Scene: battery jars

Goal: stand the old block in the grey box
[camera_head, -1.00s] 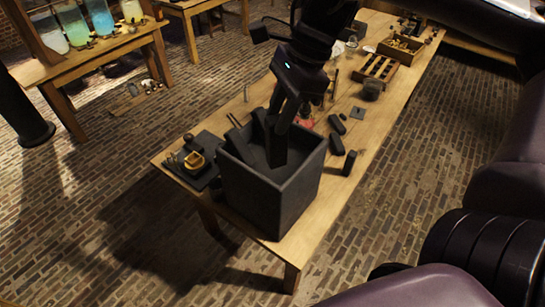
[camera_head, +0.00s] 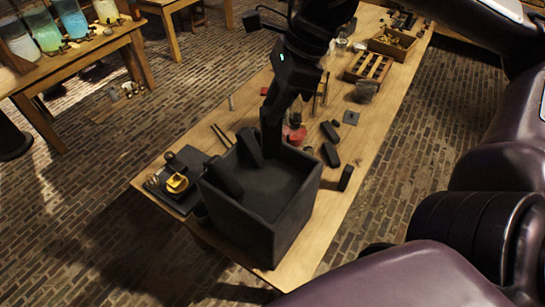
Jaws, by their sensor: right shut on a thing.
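The grey box (camera_head: 262,228) stands open-topped at the near end of the long wooden table. My right gripper (camera_head: 271,138) reaches down at the box's back rim, shut on a dark thing that I take to be the old block. Its outline merges with the dark fingers, so its exact tilt and whether it touches the box are unclear. Two dark block-like shapes show at the box's left side: one (camera_head: 226,176) leans at the left wall, the other (camera_head: 250,148) tilts near the back left corner. My left gripper is not in view.
Several dark blocks (camera_head: 330,154) lie on the table (camera_head: 318,225) right of the box. A dark tray (camera_head: 188,203) with a yellow cup (camera_head: 177,183) is at its left. A red item (camera_head: 295,135), a slotted wooden rack (camera_head: 369,67) and a wooden crate (camera_head: 392,43) are behind.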

